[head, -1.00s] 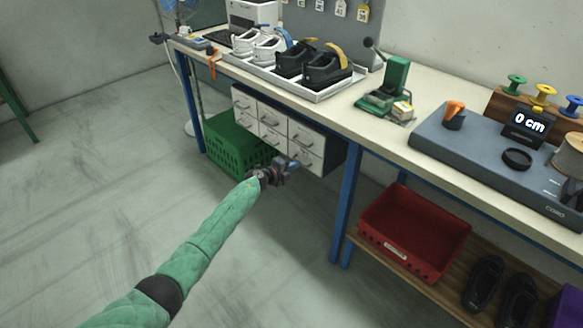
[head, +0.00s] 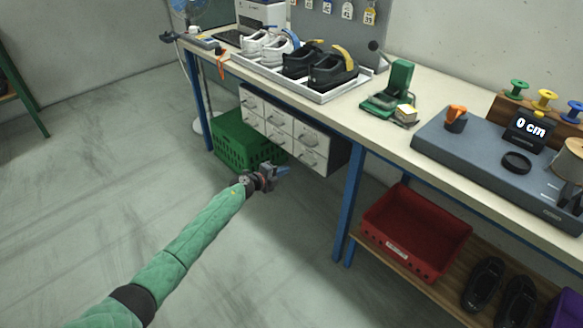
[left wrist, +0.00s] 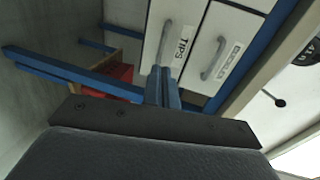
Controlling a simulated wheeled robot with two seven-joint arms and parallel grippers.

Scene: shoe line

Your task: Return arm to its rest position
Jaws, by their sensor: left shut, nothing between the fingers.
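My left arm, in a green sleeve, reaches in from the lower left of the head view. Its gripper (head: 280,171) is shut and empty, in front of the workbench and below its top. The green crate (head: 238,148) and the white drawer unit (head: 290,132) are behind it in the picture. In the left wrist view the blue fingers (left wrist: 162,88) are together, with drawer fronts (left wrist: 190,45) beyond them. My right gripper is not in view.
The workbench (head: 395,150) carries a white tray (head: 318,95) with white and black shoes, a green device (head: 398,85) and a grey measuring unit (head: 490,155). A red bin (head: 412,270) and black shoes stand on the lower shelf. The floor at left is clear.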

